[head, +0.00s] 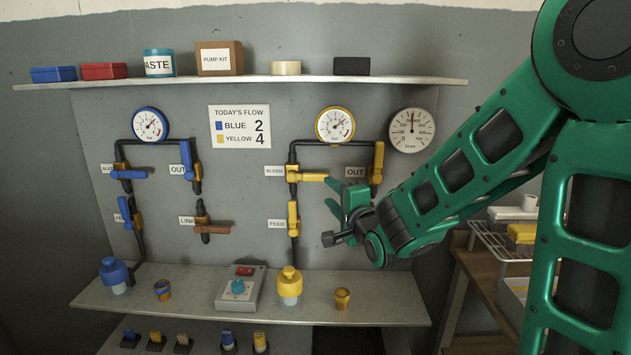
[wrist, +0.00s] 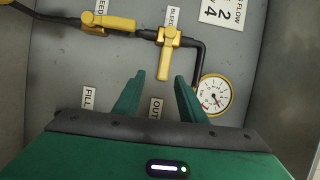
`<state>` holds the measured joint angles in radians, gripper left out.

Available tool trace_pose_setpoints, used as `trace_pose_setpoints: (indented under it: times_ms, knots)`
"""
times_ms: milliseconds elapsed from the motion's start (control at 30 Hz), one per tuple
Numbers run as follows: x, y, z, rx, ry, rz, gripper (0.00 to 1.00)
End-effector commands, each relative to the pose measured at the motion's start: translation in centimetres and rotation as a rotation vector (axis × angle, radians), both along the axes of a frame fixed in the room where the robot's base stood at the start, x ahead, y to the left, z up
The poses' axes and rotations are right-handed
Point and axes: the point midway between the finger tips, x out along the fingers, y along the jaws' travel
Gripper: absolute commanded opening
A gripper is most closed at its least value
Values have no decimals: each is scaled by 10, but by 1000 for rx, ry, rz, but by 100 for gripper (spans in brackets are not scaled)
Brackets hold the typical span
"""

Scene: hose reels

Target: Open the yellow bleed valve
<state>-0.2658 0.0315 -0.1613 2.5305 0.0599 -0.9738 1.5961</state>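The yellow bleed valve (head: 308,177) is on the upright black pipe beside the BLEED label (head: 275,171). Its handle lies level, across the pipe, pointing right. In the wrist view the same valve (wrist: 167,60) shows its handle pointing toward my gripper. My gripper (head: 329,193) is open and empty, just right of the handle's free end. In the wrist view the handle's end appears between the fingertips of my gripper (wrist: 160,77). I cannot tell whether a finger touches it.
The yellow feed valve (head: 293,218) is below, its handle along the pipe. The yellow OUT valve (head: 377,163) is close to the right, above my gripper. A yellow-rimmed gauge (head: 335,125) is above. A shelf (head: 190,301) with a yellow bottle (head: 290,285) is below.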

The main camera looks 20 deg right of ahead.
Motion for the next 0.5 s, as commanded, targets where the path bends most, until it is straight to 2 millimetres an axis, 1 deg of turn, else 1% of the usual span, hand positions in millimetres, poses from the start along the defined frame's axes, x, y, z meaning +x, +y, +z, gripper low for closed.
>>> trace_pose_setpoints:
  times_ms: [33,133,233,500]
  knots:
    - [1,4,2,16,-13,6,38]
    - [6,6,5,31,-28,9,38]
    - [17,6,5,32,-28,8,38]
    - [63,10,5,31,-28,7,38]
